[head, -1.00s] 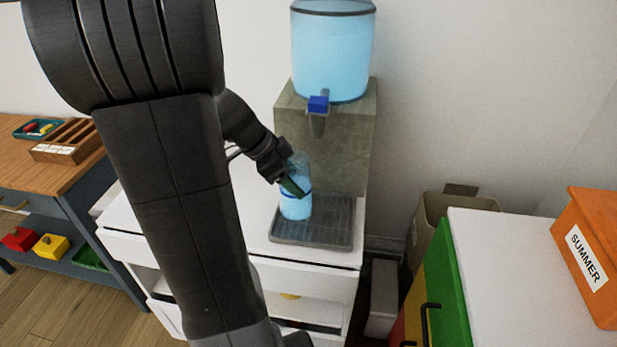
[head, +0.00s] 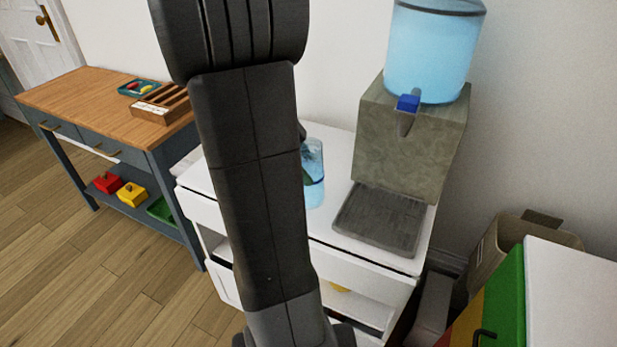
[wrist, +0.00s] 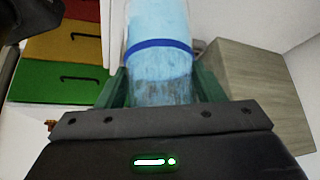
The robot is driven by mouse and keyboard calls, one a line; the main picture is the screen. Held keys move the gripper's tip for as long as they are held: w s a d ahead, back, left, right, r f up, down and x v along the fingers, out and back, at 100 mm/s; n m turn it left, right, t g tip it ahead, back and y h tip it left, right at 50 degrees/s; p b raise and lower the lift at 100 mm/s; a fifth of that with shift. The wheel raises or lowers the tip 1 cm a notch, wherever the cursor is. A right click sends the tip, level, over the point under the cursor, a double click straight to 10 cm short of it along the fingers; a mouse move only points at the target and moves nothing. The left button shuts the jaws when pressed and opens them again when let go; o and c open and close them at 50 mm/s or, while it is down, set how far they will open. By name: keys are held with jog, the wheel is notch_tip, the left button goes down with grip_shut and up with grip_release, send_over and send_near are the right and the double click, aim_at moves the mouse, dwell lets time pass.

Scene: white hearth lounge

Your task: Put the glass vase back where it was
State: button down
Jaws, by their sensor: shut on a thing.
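The glass vase (head: 314,178) is a clear cylinder with a blue band, holding blue water. It is partly hidden behind my arm in the head view, over the white cabinet to the left of the dispenser's drip tray. In the wrist view the vase (wrist: 158,62) stands between the green fingers of my gripper (wrist: 155,88), which is shut on it. In the head view my gripper is almost wholly hidden by my arm. I cannot tell whether the vase touches the cabinet top.
A water dispenser (head: 410,140) with a blue tap stands over a grey drip tray (head: 381,220) on the white cabinet (head: 345,150). A wooden-topped table (head: 75,97) with a slotted wooden box (head: 160,112) and teal tray (head: 138,88) is at left. Coloured drawers (head: 497,300) stand at right.

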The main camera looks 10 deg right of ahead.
jog(key=w+a+r+p, duration=0.2)
jog(key=w+r+p, duration=0.4)
jog(key=w+p, duration=0.15)
notch_tip(320, 180, down, 10)
jog(key=shift+w, duration=0.35)
jog(key=shift+f, duration=0.1)
jog(key=shift+f, duration=0.1)
jog(key=shift+c, duration=1.9)
grip_release()
